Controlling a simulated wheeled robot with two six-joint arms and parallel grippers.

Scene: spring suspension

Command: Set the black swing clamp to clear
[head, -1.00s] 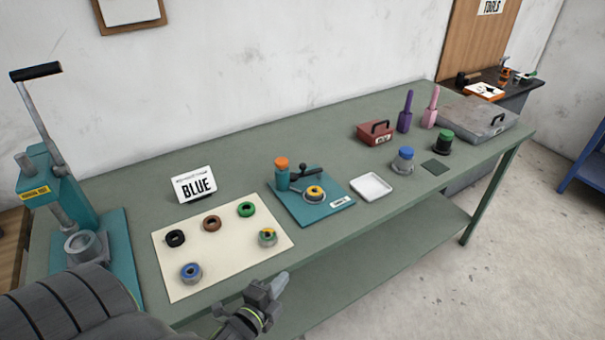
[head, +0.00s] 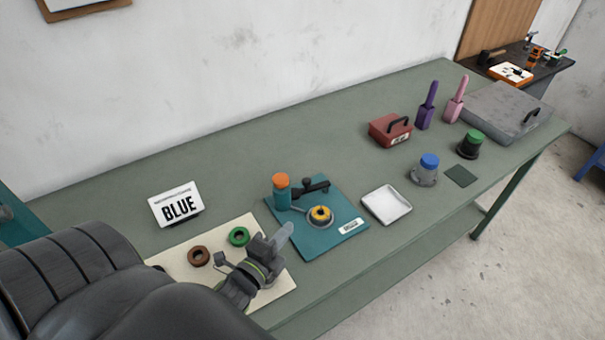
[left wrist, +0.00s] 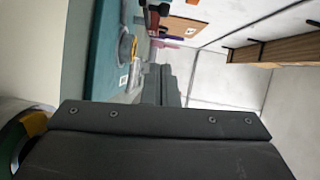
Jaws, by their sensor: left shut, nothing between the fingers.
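The black swing clamp (head: 311,187) is mounted on the teal base plate (head: 338,240), beside a teal post with an orange cap (head: 281,182). Its arm points to the right, behind a grey ring seat with a yellow ring (head: 320,215). I cannot tell whether the arm overhangs the seat. My left gripper (head: 282,237) is shut and empty, in front of and left of the plate, above the cream mat. In the left wrist view the teal plate (left wrist: 104,50) shows at upper left and the gripper (left wrist: 165,85) points past it. My right gripper is not in view.
The cream mat (head: 222,232) holds a brown ring (head: 199,257) and a green ring (head: 239,237). A BLUE sign (head: 176,205) stands behind it. A white tray (head: 386,205), a blue-capped part (head: 427,168) and a red box (head: 390,130) are to the right.

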